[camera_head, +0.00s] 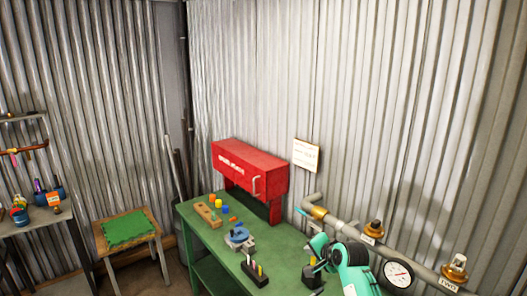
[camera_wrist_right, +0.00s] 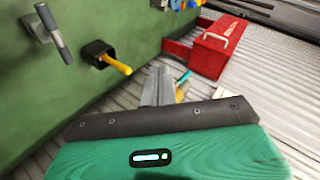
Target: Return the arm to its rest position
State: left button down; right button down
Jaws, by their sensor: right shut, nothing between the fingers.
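My right arm shows teal at the lower right of the head view. Its gripper (camera_head: 317,246) is over the right end of the green bench, in front of the grey pipe. In the right wrist view the gripper fingers (camera_wrist_right: 160,85) are together and hold nothing. My left arm and gripper are not in view.
The green bench (camera_head: 207,237) carries a red box (camera_head: 250,167), a blue and grey vise (camera_head: 238,238) and small coloured pieces. A grey pipe (camera_head: 340,228) with brass caps and a gauge (camera_head: 398,273) runs along the corrugated wall. A stool with a green top (camera_head: 127,228) stands left.

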jog(key=s+d+f+n+g+h, duration=0.1)
jog(key=s+d+f+n+g, duration=0.15)
jog(key=s+f, duration=0.75)
jog(key=s+d+f+n+g+h, duration=0.1)
jog(key=s+d+n, duration=0.15)
jog(key=s, duration=1.05)
jog(key=s+d+f+n+g+h, duration=0.1)
jog(key=s+f+n+g, duration=0.15)
jog(key=s, duration=1.05)
jog(key=s+d+n+g+h, duration=0.1)
jog(key=s+d+n, duration=0.15)
jog(key=s, duration=1.15)
notch_tip(320, 180, down, 34)
jog(key=n+g+b, duration=0.1)
jog(key=s+d+f+g+b, duration=0.1)
jog(key=s+d+f, duration=0.2)
jog(key=s+f, duration=1.5)
jog(key=shift+s+f+h, duration=0.3)
jog(key=shift+s, duration=0.35)
jog(key=shift+a, duration=0.1)
